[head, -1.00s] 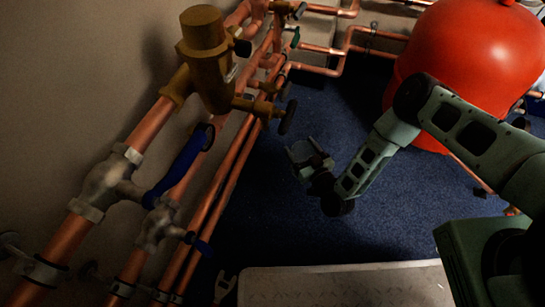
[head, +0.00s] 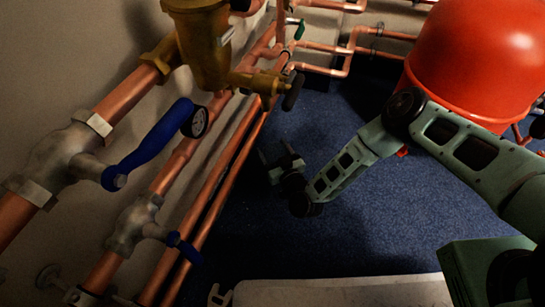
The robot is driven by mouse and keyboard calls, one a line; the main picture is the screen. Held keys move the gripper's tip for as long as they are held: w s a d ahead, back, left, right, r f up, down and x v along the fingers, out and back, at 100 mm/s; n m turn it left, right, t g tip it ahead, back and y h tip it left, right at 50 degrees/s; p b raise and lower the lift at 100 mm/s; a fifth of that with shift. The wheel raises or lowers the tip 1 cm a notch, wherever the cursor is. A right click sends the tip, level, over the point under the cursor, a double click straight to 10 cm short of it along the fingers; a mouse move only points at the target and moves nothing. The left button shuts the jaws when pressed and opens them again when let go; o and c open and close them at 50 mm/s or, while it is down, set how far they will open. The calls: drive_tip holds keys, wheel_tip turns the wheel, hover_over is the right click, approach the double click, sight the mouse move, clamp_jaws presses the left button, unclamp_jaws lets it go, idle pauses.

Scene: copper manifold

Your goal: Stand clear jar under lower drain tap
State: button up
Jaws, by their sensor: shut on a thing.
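My gripper (head: 281,158) is above the blue floor, right of the copper pipes, and shut. What it holds is dark and small here; I take it to be the clear jar, but its outline cannot be made out. A large valve (head: 65,160) with a long blue lever sits on the upper pipe at left. A smaller valve (head: 135,222) with a short blue handle sits on the lower pipe. A brass body (head: 205,45) with a side tap and black handwheel (head: 293,92) is at the top. I cannot tell which is the lower drain tap. My gripper is apart from all of them.
Copper pipes (head: 225,165) run diagonally along the wall at left. A red tank (head: 480,65) stands at upper right behind my arm. A pale flat slab (head: 330,292) lies at the bottom edge. The blue floor (head: 370,230) between is mostly clear.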

wheel_tip(320, 180, down, 2)
drive_tip(key=shift+f+b, duration=0.1)
drive_tip(key=shift+b, duration=0.4)
drive_tip(key=shift+w+a+b, duration=0.1)
drive_tip(key=shift+a+b, duration=0.05)
drive_tip(key=shift+b, duration=0.15)
drive_tip(key=o, duration=1.3)
drive_tip(key=shift+c, duration=0.2)
